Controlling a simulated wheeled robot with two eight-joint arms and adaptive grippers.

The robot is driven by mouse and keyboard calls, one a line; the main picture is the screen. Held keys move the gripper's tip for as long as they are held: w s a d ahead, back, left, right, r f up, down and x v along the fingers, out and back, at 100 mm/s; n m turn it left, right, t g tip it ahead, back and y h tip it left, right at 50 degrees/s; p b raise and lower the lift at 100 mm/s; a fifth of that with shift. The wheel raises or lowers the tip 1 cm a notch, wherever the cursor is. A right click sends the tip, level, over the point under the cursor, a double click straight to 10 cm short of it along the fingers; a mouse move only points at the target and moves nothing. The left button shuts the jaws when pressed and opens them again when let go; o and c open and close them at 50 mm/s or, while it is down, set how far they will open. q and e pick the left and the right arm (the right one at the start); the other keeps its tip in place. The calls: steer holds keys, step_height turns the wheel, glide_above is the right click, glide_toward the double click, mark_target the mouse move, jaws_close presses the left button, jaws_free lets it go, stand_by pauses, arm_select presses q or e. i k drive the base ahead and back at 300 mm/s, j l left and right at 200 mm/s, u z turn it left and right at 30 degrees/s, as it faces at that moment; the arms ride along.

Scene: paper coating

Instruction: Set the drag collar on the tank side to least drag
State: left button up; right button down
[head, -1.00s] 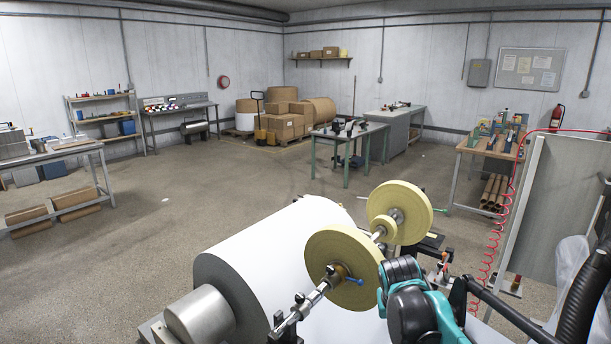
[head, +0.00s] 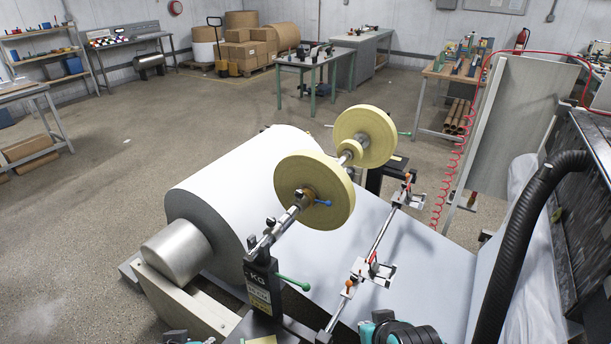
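A steel shaft (head: 284,221) carries two yellow rolls, a near one (head: 300,175) and a far one (head: 375,130), above a big white paper roll (head: 235,180). A brownish collar (head: 306,197) with a blue-tipped lever (head: 323,202) sits at the near roll's hub. I cannot tell whether this is the tank-side drag collar, or read its setting. The far roll's outer hub is mostly hidden. Teal and black parts of my arms show at the bottom edge. Neither gripper's fingers are in view.
A black stand (head: 262,290) with a label and green handle (head: 293,283) holds the shaft's near end. A rail with clamps (head: 372,270) crosses the white sheet. A black ribbed hose (head: 515,240) and grey panel (head: 515,140) stand at right. Open floor lies left.

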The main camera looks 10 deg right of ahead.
mark_target(307, 192)
steer(key=i+l+u, duration=0.2)
steer(key=l, duration=0.35)
steer(key=i+l+u, duration=0.15)
steer(key=l, duration=0.35)
steer(key=l+u, duration=0.2)
steer(key=l, duration=0.35)
